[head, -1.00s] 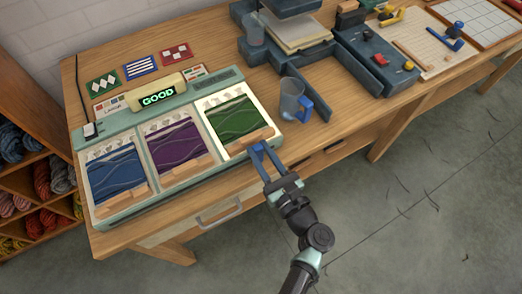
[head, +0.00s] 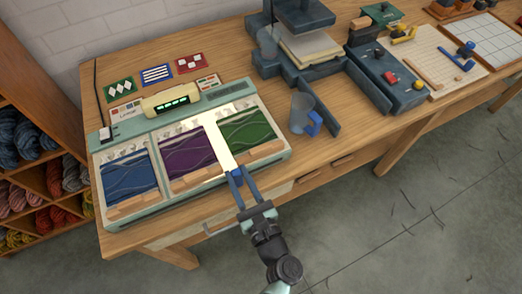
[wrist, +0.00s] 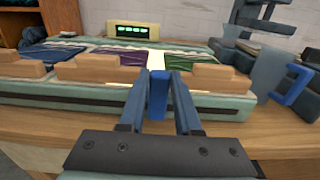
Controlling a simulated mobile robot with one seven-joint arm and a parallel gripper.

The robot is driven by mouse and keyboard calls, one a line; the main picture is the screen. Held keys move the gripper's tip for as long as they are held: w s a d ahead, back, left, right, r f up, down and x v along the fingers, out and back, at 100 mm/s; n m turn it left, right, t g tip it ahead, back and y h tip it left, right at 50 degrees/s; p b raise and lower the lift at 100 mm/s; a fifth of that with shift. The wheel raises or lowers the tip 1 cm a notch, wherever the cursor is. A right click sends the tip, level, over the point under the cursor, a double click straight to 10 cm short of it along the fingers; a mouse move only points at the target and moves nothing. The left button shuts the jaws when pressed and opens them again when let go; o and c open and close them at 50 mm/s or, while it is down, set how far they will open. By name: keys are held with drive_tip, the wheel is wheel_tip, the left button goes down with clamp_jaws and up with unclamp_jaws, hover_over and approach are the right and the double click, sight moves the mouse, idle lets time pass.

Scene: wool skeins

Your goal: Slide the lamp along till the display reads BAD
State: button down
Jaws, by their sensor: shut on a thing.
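The pale green light table (head: 140,213) holds blue (head: 128,180), purple (head: 188,153) and green (head: 246,130) skein panels side by side. My gripper (head: 239,183) is at its front edge, shut on a small blue handle, which shows between the fingers in the wrist view (wrist: 158,97). A bright lit strip (head: 224,150) lies behind the handle, between the purple and green panels. The display (head: 172,103) shows a row of green marks and no readable word; it also shows in the wrist view (wrist: 133,30).
A clear mug with a blue handle (head: 313,124) stands right of the light table. A dark press (head: 297,45) is behind it. Wooden blocks (head: 190,181) lie along the panels' front edges. Shelves of wool (head: 58,182) stand at the left.

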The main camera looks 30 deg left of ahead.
drive_tip(key=s+a, duration=0.1)
drive_tip(key=s, duration=0.1)
drive_tip(key=s+a, duration=0.4)
drive_tip(key=s, duration=0.1)
drive_tip(key=shift+a, duration=0.15)
drive_tip(key=shift+w, duration=0.1)
drive_tip(key=c, duration=0.6)
unclamp_jaws()
drive_tip(key=b+v, duration=0.1)
drive_tip(key=v, duration=1.2)
